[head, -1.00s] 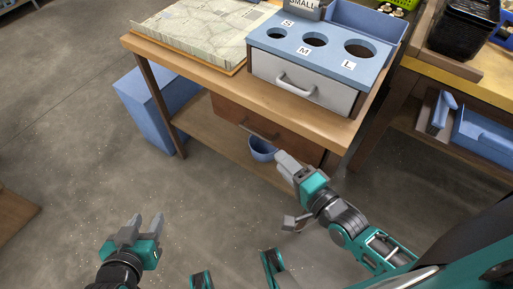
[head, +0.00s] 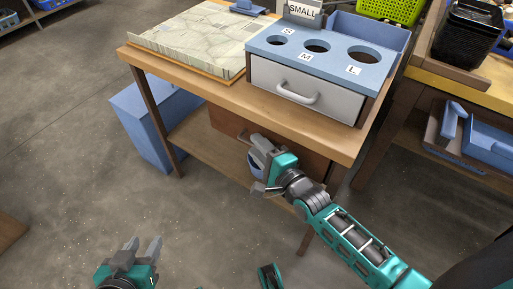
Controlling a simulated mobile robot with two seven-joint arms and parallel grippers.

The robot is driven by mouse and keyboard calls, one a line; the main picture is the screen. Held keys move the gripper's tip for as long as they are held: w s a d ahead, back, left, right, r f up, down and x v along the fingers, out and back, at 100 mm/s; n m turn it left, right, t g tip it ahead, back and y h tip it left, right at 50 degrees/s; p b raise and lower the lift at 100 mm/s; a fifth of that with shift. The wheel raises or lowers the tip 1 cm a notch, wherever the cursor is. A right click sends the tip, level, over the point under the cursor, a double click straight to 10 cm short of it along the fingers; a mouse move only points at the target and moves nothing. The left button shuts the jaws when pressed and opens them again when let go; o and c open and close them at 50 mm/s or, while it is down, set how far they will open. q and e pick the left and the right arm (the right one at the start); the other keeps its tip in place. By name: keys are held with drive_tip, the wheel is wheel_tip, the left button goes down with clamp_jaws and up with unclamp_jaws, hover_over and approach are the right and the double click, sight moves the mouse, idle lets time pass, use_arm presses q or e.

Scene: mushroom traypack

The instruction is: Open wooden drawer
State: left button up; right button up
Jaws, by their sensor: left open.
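The brown wooden drawer (head: 228,119) sits under the top of the wooden table, its front looking flush in its place. Its handle (head: 241,136) shows just left of my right gripper's fingers. My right gripper (head: 257,148) is in front of the drawer, its fingertips at or close to the handle. I cannot tell if they touch it, or how far apart the fingers are. The gripper and wrist hide the drawer's middle and part of the handle. My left gripper (head: 142,249) is open and empty, low over the floor at the bottom left.
Above the drawer is a blue box with S, M and L holes (head: 300,65) and a white drawer (head: 330,96). A patterned board (head: 195,38) lies on the tabletop. A blue bin (head: 143,130) stands left. A blue bucket (head: 257,161) is partly hidden behind my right gripper.

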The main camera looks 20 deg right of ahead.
drive_tip(key=shift+w+a, duration=0.15)
drive_tip(key=shift+w, duration=0.45)
clamp_jaws()
